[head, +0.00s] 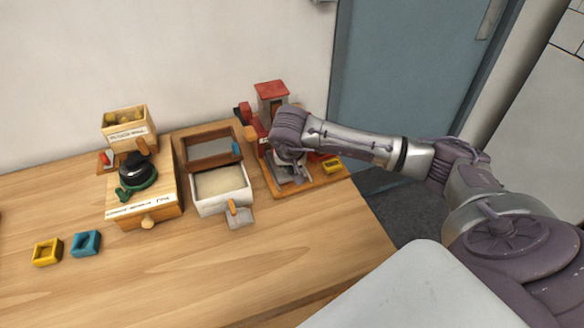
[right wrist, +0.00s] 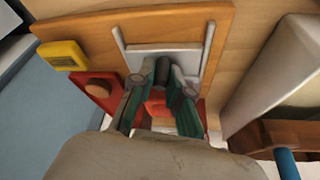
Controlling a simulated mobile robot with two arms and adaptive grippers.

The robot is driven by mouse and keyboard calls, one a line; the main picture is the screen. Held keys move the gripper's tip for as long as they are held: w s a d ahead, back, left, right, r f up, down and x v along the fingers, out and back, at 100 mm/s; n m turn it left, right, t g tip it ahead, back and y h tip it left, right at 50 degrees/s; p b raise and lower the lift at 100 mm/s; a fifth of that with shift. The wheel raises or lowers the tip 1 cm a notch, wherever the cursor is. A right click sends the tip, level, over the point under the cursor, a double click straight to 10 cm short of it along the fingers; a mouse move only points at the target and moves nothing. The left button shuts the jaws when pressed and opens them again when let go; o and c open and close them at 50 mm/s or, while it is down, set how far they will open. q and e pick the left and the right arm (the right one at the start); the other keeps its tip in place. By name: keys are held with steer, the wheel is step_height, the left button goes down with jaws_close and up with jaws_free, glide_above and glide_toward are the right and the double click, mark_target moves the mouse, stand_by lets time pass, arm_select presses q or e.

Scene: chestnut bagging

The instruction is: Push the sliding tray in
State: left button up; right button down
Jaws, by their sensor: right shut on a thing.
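The sliding tray (right wrist: 150,50) is a pale plate between two light rails on a wooden board (right wrist: 75,28). In the head view its grey parts (head: 293,183) show only partly, on the board in front of the red machine (head: 271,96). My right gripper (right wrist: 162,74) is over the tray, its two green-and-grey fingers shut on a small dark handle (right wrist: 162,66) at the tray. In the head view my right gripper (head: 289,160) hides much of the tray and the machine's lower part. My left gripper is not in view.
A yellow block (head: 332,166) sits on the board, right of the gripper. Left of it stand a white bin (head: 207,207) with pale contents, a scoop (head: 240,217) and a wooden box with a drawer (head: 150,212). The front of the table (head: 190,285) is clear.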

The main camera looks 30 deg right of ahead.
steer(key=w+b, duration=0.1)
steer(key=w, duration=0.2)
steer(key=w+d+b, duration=0.1)
steer(key=w+b, duration=0.1)
steer(key=w, duration=0.1)
steer(key=shift+d+f, duration=0.15)
steer(key=shift+d, duration=0.05)
steer(key=shift+w+d+b, duration=0.1)
steer(key=shift+w+b, duration=0.05)
steer(key=shift+b, duration=0.15)
steer(key=shift+r, duration=0.3)
steer(key=c, duration=1.5)
jaws_free()
steer(key=o, duration=0.4)
steer(key=shift+w+f, duration=0.15)
steer(key=shift+c, duration=0.2)
steer(key=shift+r, duration=0.3)
steer(key=v, duration=1.1)
steer(key=shift+s+r, duration=0.2)
